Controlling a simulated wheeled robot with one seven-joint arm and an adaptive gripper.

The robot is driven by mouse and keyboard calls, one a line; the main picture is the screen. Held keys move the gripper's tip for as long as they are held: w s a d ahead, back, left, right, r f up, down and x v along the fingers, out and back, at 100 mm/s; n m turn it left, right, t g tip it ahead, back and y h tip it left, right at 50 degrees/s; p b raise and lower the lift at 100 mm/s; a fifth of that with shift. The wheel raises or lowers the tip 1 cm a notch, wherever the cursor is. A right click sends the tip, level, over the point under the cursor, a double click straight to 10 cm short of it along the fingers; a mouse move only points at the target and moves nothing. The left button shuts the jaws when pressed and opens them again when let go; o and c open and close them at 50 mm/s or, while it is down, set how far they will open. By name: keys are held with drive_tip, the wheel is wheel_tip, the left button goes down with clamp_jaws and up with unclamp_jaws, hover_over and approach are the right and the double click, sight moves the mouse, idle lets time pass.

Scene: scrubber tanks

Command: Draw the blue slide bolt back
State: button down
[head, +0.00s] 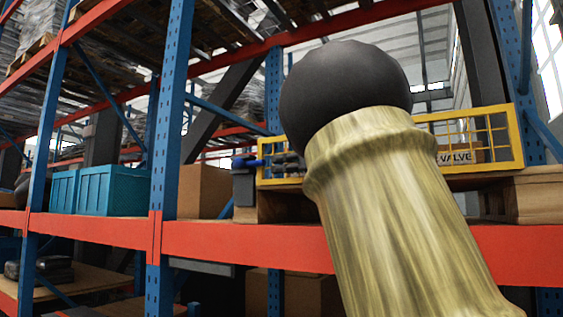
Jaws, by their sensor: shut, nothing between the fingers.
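A blue slide bolt (246,162) shows small at the left end of a yellow mesh cage front (478,119) on the shelf. A dark grey block (243,188) sits just below the bolt. My gripper (276,163) appears as small dark grey parts just right of the bolt, in front of the yellow frame. It is shut and empty. Most of it and its wrist are hidden behind the large pale yellow arm link with a black rounded end, which I take as mine. I cannot tell whether the gripper touches the bolt.
The cage stands above a red shelf beam (275,246), between blue rack posts (170,120). A box marked VALVE (456,157) is behind the mesh. A cardboard box (204,190) and teal crates (113,190) stand to the left.

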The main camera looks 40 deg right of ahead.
sight(250, 167)
drive_tip(key=p+x, duration=0.4)
drive_tip(key=x, duration=0.5)
drive_tip(key=shift+w+r, duration=0.1)
drive_tip(key=shift+r, duration=0.05)
drive_tip(key=shift+p+x, duration=0.65)
drive_tip(key=shift+x, duration=0.15)
drive_tip(key=shift+a, duration=0.1)
